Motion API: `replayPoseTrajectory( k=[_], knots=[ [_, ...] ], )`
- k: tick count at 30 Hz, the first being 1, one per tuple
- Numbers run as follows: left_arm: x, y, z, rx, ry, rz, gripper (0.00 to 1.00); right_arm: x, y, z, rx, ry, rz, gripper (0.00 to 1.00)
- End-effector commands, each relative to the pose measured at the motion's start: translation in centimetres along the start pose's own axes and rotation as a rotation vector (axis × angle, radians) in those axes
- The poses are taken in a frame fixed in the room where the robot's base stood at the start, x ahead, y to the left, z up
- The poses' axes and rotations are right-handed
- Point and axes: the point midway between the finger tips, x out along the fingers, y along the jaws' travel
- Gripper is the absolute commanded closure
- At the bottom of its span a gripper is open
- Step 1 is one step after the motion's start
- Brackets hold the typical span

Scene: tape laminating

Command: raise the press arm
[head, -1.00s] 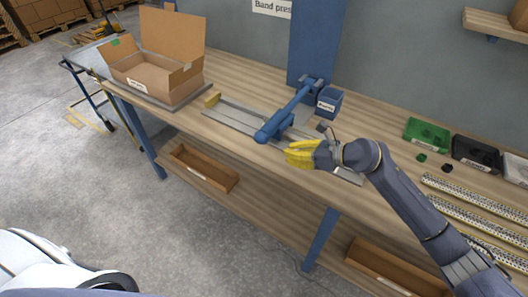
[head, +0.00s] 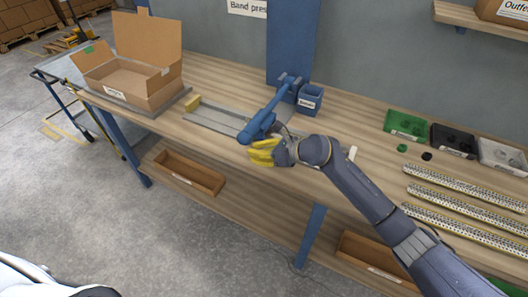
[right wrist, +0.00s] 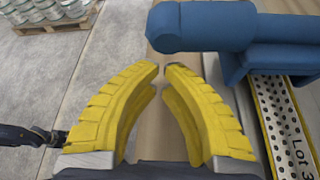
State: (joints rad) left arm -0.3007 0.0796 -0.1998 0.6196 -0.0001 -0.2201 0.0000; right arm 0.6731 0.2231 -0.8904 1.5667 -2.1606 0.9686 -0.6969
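The blue press arm (head: 264,120) lies lowered across the long metal bed (head: 218,118) on the workbench. Its thick round front end points toward the bench's front edge, and shows in the right wrist view (right wrist: 205,27). My right gripper (head: 254,152) has yellow fingers and is just in front of and below that end. In the right wrist view its fingertips (right wrist: 163,68) come together with almost no gap and nothing between them. The blue arm end is just beyond the tips, apparently not gripped. My left gripper is out of view.
An open cardboard box (head: 130,80) stands at the left. Green (head: 405,124), black and pale trays and several perforated strips (head: 460,187) lie at the right. A labelled perforated strip (right wrist: 282,125) lies under the press arm.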

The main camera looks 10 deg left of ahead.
Motion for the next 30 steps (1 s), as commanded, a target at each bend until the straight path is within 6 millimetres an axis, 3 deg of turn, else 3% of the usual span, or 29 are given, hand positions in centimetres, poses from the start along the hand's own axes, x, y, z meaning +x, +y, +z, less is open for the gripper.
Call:
replayPoseTrajectory(
  k=[9,23,30],
  knots=[
    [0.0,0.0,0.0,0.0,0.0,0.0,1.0,2.1,0.0,0.0,0.001,0.0,0.0,1.0],
    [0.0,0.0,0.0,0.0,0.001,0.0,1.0,2.1,0.0,0.2,0.004,0.0,0.001,1.0],
    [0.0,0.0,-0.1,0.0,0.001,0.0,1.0,0.7,0.7,3.0,0.066,-0.002,0.033,1.0]
  ],
)
